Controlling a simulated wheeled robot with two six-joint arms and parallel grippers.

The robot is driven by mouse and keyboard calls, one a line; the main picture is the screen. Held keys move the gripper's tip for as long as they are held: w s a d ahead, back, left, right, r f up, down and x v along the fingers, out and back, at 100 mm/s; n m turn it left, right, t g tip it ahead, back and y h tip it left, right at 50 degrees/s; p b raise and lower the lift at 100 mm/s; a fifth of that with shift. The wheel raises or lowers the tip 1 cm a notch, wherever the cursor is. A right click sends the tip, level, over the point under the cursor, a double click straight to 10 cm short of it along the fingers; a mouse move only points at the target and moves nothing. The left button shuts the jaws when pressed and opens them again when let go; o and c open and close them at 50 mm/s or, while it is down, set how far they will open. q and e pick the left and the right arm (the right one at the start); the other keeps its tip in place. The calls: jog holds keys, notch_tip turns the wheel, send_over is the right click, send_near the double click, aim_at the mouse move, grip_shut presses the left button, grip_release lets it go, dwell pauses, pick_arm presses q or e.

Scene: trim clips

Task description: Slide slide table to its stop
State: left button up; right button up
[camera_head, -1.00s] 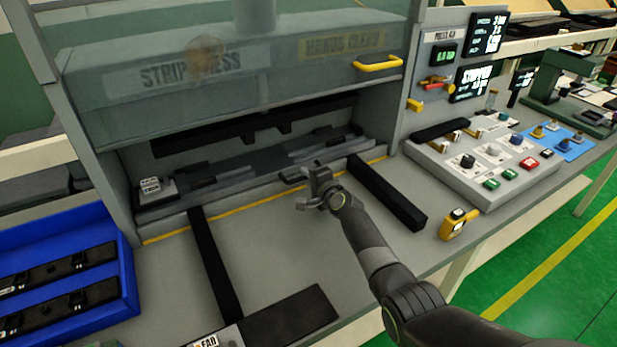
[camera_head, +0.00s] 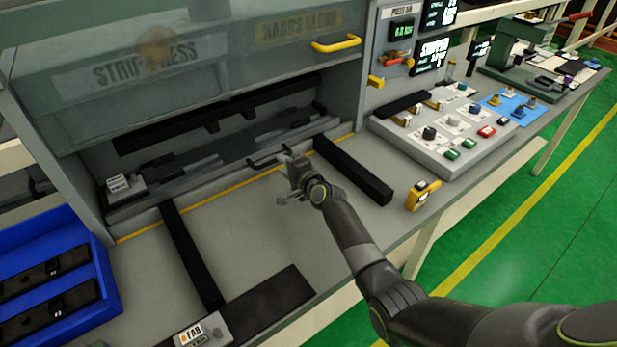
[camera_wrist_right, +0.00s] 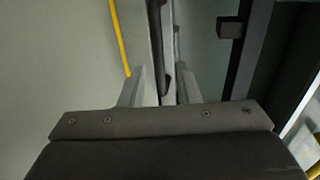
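The slide table (camera_head: 240,148) is a dark grey plate low inside the press opening, behind the yellow line. A dark bar handle (camera_head: 268,160) sticks out at its front. My right gripper (camera_head: 292,182) is in front of the handle, near its right end. In the right wrist view the two fingers (camera_wrist_right: 158,90) stand apart, with a dark bar (camera_wrist_right: 160,50) showing in line with the gap between them. I cannot tell whether the fingers touch it. My left gripper is out of view.
Two black rails (camera_head: 190,255) (camera_head: 352,170) lie on the bench. A clear guard with a yellow handle (camera_head: 336,45) hangs above the opening. A button panel (camera_head: 450,130) and a yellow device (camera_head: 422,195) are at right. A blue bin (camera_head: 110,290) stands at left.

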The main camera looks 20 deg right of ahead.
jog(key=v, duration=1.1)
jog(key=shift+s+p, duration=0.35)
jog(key=shift+s+d, duration=0.1)
jog(key=shift+d, duration=0.05)
